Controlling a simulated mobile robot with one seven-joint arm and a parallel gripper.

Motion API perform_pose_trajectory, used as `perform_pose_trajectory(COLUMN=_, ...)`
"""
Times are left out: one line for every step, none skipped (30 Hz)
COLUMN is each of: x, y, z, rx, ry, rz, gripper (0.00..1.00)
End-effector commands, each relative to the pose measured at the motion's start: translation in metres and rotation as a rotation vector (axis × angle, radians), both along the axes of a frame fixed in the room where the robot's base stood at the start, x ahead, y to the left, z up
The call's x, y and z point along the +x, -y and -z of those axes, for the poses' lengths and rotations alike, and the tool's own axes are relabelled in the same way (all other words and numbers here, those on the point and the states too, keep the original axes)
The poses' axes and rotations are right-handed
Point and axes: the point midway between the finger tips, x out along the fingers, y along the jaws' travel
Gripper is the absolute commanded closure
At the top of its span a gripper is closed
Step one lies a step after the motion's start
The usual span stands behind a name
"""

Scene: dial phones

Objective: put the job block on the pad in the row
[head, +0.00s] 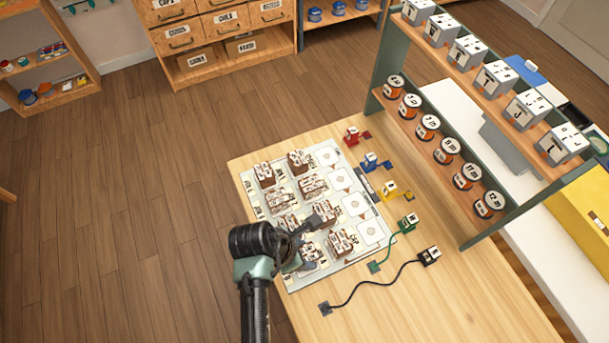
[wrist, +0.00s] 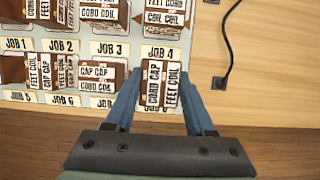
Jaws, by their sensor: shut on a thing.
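My gripper (wrist: 160,88) is shut on a brown block whose white labels read about "CORD CAP" and "FEET COIL" (wrist: 160,86). In the head view my gripper (head: 302,245) is at the front end of the board, and the held block (head: 313,254) is partly hidden by it. The block is in line with the near row of blocks, just below the "JOB 4" label. I cannot tell if it is lifted. The row of white square pads runs along the board's right side: (head: 328,156), (head: 341,179), (head: 355,204), (head: 370,231). They look bare.
Several other labelled brown blocks (head: 341,242) stand close by in two rows. Coloured plugs, among them a yellow one (head: 389,188), and a black cord (head: 375,283) lie right of the board. A rack (head: 452,150) of spools and boxes stands beyond. The near table corner is clear.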

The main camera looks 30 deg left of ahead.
Motion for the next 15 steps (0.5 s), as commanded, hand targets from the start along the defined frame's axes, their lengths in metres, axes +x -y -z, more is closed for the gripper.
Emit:
perform_pose_trajectory(x=-0.001, y=0.001, z=0.009, rx=-0.002, ry=-0.003, rz=-0.001, gripper=1.0)
perform_pose_trajectory(x=-0.001, y=0.0, z=0.014, rx=-0.002, ry=-0.003, rz=-0.001, gripper=1.0)
perform_pose_trajectory(x=0.0, y=0.0, z=0.02, rx=-0.002, ry=-0.003, rz=0.0, gripper=1.0)
perform_pose_trajectory(x=0.0, y=0.0, z=0.023, rx=-0.002, ry=-0.002, rz=0.0, gripper=1.0)
perform_pose_trajectory(x=0.0, y=0.0, z=0.027, rx=-0.002, ry=-0.001, rz=0.0, gripper=1.0)
perform_pose_trajectory(x=0.0, y=0.0, z=0.029, rx=-0.002, ry=-0.001, rz=0.0, gripper=1.0)
perform_pose_trajectory(x=0.0, y=0.0, z=0.031, rx=-0.001, ry=-0.001, rz=-0.001, gripper=1.0)
perform_pose_trajectory(x=0.0, y=0.0, z=0.032, rx=-0.001, ry=-0.001, rz=-0.001, gripper=1.0)
perform_pose_trajectory(x=0.0, y=0.0, z=0.032, rx=0.0, ry=0.0, rz=0.0, gripper=1.0)
perform_pose_trajectory(x=0.0, y=0.0, z=0.032, rx=0.0, ry=0.0, rz=0.0, gripper=1.0)
perform_pose_trajectory(x=0.0, y=0.0, z=0.032, rx=0.0, ry=0.0, rz=0.0, gripper=1.0)
perform_pose_trajectory(x=0.0, y=0.0, z=0.032, rx=0.0, ry=0.0, rz=0.0, gripper=1.0)
perform_pose_trajectory(x=0.0, y=0.0, z=0.032, rx=0.0, ry=0.0, rz=0.0, gripper=1.0)
perform_pose_trajectory(x=0.0, y=0.0, z=0.031, rx=0.0, ry=0.0, rz=0.0, gripper=1.0)
perform_pose_trajectory(x=0.0, y=0.0, z=0.032, rx=0.0, ry=0.0, rz=0.0, gripper=1.0)
